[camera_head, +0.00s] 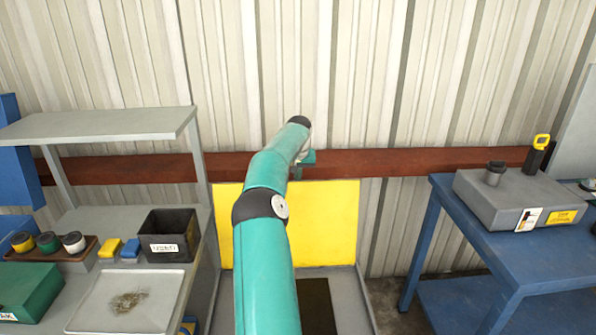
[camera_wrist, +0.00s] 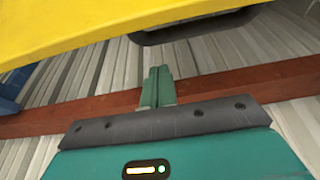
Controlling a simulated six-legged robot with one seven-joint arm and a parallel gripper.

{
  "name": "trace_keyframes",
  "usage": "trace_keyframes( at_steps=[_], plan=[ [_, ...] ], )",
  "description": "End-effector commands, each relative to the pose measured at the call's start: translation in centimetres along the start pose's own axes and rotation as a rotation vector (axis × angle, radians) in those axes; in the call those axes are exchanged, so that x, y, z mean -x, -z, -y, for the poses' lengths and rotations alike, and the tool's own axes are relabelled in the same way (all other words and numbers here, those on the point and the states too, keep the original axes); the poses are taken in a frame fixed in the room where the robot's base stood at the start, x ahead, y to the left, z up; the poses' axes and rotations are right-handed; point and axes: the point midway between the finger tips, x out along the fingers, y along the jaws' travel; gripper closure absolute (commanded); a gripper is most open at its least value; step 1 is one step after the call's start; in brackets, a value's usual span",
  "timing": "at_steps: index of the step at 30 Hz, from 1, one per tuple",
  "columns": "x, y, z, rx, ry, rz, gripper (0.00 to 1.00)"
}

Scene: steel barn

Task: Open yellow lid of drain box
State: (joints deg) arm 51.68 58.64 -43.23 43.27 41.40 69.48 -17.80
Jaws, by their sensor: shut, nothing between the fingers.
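The yellow lid (camera_head: 325,215) stands raised, close to upright, at the back of the grey drain box (camera_head: 350,290). The box's dark opening (camera_head: 316,303) shows in front of it, partly hidden by my arm. In the wrist view the lid (camera_wrist: 100,25) fills the upper left, with a dark handle (camera_wrist: 195,27) by its edge. My gripper (camera_head: 308,158) is near the lid's top edge in the head view, partly hidden by my arm. In the wrist view my gripper (camera_wrist: 158,86) has its teal fingers together and empty, apart from the handle.
A red-brown rail (camera_head: 430,162) runs along the corrugated wall behind the lid. A grey bench at left holds a black bin (camera_head: 168,248) and a pale tray (camera_head: 130,300). A blue table (camera_head: 440,215) at right carries a grey case (camera_head: 515,200).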

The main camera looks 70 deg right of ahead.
Motion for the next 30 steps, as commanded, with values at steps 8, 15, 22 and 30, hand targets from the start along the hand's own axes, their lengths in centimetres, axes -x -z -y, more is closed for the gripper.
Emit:
trace_keyframes(
  at_steps=[8, 15, 22, 30],
  plan=[
    [0.7, -1.9, 0.1, 0.000, 0.002, 0.001, 1.00],
    [0.8, -2.3, 0.0, 0.000, 0.001, 0.001, 1.00],
    [0.8, -2.3, 0.0, 0.000, 0.001, 0.000, 1.00],
    [1.8, -2.9, -0.1, -0.004, 0.004, -0.054, 1.00]
  ],
)
